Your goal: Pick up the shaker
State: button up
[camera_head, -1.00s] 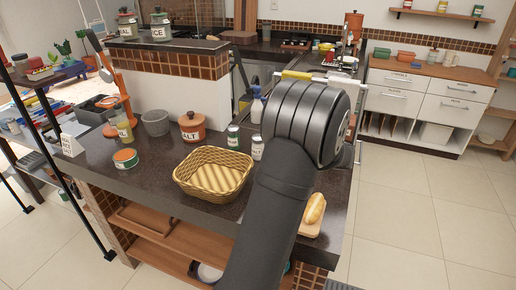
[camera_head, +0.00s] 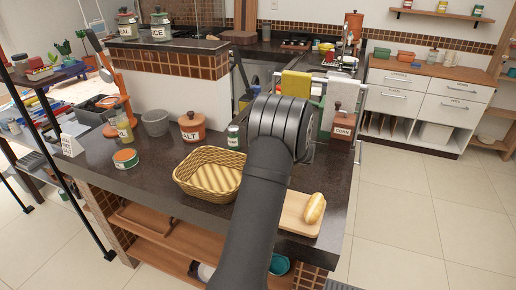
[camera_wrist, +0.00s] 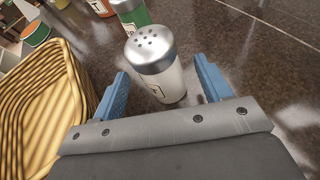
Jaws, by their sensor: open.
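The shaker (camera_wrist: 157,70) is a small pale jar with a silver perforated cap, standing upright on the dark counter in the wrist view. My gripper (camera_wrist: 165,90) is open, with one blue finger on each side of the shaker. No contact between the fingers and the shaker is visible. In the head view my arm covers the shaker and the fingers.
A wicker basket (camera_head: 208,174) stands close on the left. A green-labelled jar (camera_head: 233,137) stands just behind the shaker and also shows in the wrist view (camera_wrist: 132,14). A cutting board (camera_head: 292,214) with bread (camera_head: 315,207) lies on the right. Counter right of the shaker is clear.

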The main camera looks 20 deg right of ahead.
jog(key=x, duration=0.3)
jog(key=shift+w+f, duration=0.1)
jog(key=shift+f, duration=0.05)
jog(key=c, duration=1)
jog(key=shift+c, duration=0.7)
